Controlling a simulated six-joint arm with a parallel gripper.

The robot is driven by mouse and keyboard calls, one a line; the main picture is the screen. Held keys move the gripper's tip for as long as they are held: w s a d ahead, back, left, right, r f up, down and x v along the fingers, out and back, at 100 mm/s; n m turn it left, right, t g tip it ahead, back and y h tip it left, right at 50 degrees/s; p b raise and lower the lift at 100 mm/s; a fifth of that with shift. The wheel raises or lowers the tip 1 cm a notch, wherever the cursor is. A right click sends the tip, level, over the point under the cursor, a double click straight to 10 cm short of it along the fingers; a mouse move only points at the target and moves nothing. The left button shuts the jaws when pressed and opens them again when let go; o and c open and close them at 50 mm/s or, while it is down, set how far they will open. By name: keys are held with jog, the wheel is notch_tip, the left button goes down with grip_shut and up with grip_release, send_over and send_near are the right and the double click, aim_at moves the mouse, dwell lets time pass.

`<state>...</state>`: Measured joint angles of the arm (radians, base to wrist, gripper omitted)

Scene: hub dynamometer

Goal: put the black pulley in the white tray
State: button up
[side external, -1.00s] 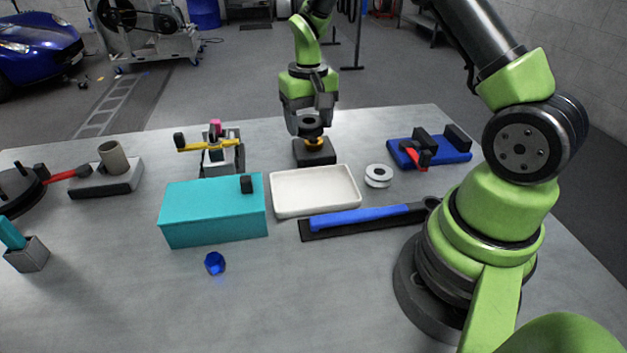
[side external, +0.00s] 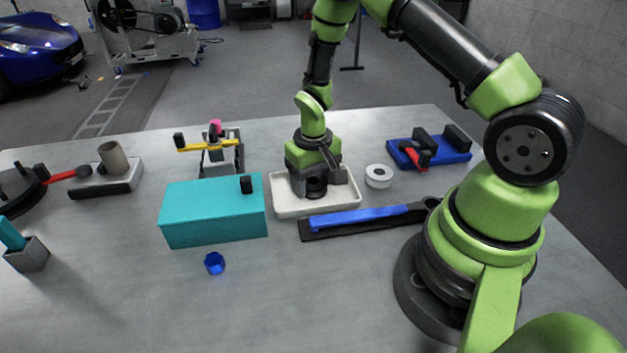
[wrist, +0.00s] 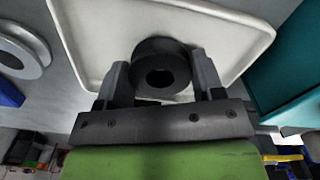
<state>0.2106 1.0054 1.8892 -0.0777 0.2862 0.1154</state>
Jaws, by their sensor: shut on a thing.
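The black pulley (wrist: 160,68) is a short dark cylinder with a hole through its middle. My gripper (wrist: 159,80) is shut on it, one finger on each side, in the wrist view. In the side view the pulley (side external: 316,187) is low, over the middle of the white tray (side external: 283,208), with my gripper (side external: 316,184) above it. The tray is shallow with raised rims, and its floor (wrist: 110,30) fills the upper wrist view. I cannot tell whether the pulley touches the tray floor.
A teal box (side external: 213,211) stands close to the tray's left. A white ring-shaped part (side external: 378,176) lies to its right. A blue-handled tool (side external: 360,217) lies along its front. A blue hexagonal piece (side external: 215,263) sits in front of the box, with bare table around it.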

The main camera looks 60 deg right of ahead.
jog(key=shift+f, duration=0.2)
jog(key=shift+f, duration=0.15)
jog(key=o, duration=0.9)
jog(key=shift+c, duration=0.2)
notch_tip(320, 180, up, 12)
notch_tip(320, 180, up, 6)
jog(key=t, duration=0.1)
send_over(313, 187)
jog(key=s+a+r+t+y, duration=0.1)
jog(key=s+a+r+t, duration=0.2)
jog(key=s+r, duration=0.3)
jog(key=s+a+r+t+y, duration=0.1)
jog(key=s+a+r+t, duration=0.2)
jog(key=s+r, duration=0.3)
jog(key=shift+s+a+r, duration=0.35)
jog(key=shift+s+a, duration=0.4)
jog(key=shift+s, duration=0.45)
